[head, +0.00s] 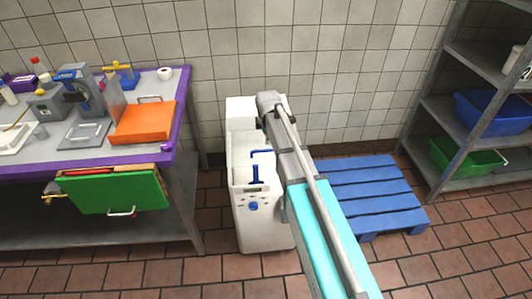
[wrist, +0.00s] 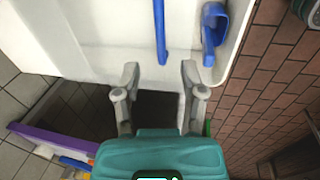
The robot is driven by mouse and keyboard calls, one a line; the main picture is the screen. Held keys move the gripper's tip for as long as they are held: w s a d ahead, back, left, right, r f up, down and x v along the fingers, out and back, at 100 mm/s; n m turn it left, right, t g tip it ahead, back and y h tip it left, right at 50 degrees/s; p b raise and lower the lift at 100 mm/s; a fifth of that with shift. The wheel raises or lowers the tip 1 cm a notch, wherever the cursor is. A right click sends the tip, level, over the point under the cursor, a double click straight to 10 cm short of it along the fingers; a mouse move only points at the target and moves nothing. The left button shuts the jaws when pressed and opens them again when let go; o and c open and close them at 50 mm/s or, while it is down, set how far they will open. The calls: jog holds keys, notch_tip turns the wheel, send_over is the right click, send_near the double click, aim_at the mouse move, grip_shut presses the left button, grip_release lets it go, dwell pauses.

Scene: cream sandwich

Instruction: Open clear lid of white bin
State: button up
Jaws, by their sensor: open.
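The white bin (head: 250,225) stands on the floor between the table and the blue pallet. A blue handle (head: 262,153) is on its upper part and a blue knob (head: 253,206) on its front. I cannot make out a clear lid's edge. My gripper (wrist: 160,75) is open and empty, its fingertips close to the bin's white edge; contact cannot be told. In the head view my arm covers part of the bin and hides the gripper's fingers.
A blue pallet (head: 370,192) lies to the right. Metal shelves (head: 490,60) stand far right. Tiled floor is open in front.

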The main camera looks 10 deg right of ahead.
jog(key=b, duration=0.8)
send_near(266, 148)
jog(key=shift+s+a+f, duration=0.2)
jog(key=shift+s+f, duration=0.7)
jog(key=shift+f, duration=0.3)
jog(key=shift+s+a+f, duration=0.15)
jog(key=shift+s+f, duration=0.75)
jog(key=shift+f, duration=0.25)
jog(key=shift+c, duration=0.2)
grip_shut()
